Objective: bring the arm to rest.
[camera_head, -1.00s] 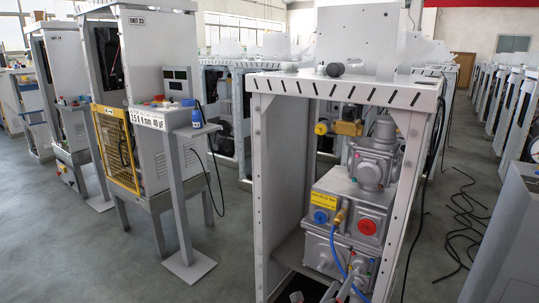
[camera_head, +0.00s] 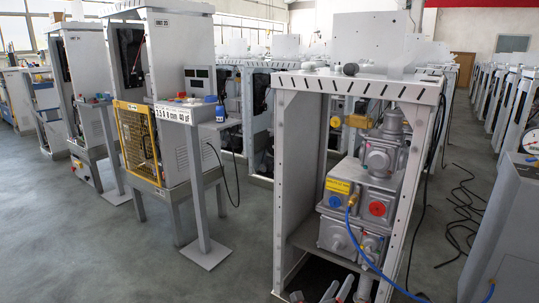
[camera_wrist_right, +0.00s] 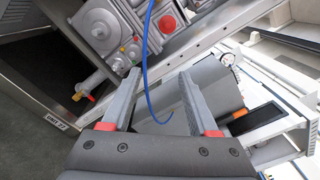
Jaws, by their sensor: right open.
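My right gripper (camera_wrist_right: 161,74) is open in the wrist view, with its two grey fingers apart and nothing seen held between them. In the head view its fingers show small at the bottom edge (camera_head: 345,289), below the front of the open dispenser frame (camera_head: 287,190). A blue hose runs from the grey pump block (camera_head: 378,160) down past the bottom edge; in the wrist view the blue hose (camera_wrist_right: 145,75) hangs behind the finger gap. I cannot tell whether it touches a finger. My left gripper cannot be made out.
A grey cabinet with a yellow mesh guard (camera_head: 134,138) and a sign post (camera_head: 198,190) stand to the left. A grey housing with a gauge (camera_head: 500,230) stands close at right. Black cables (camera_head: 462,215) lie on the floor. Clear floor (camera_head: 90,250) spreads at front left.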

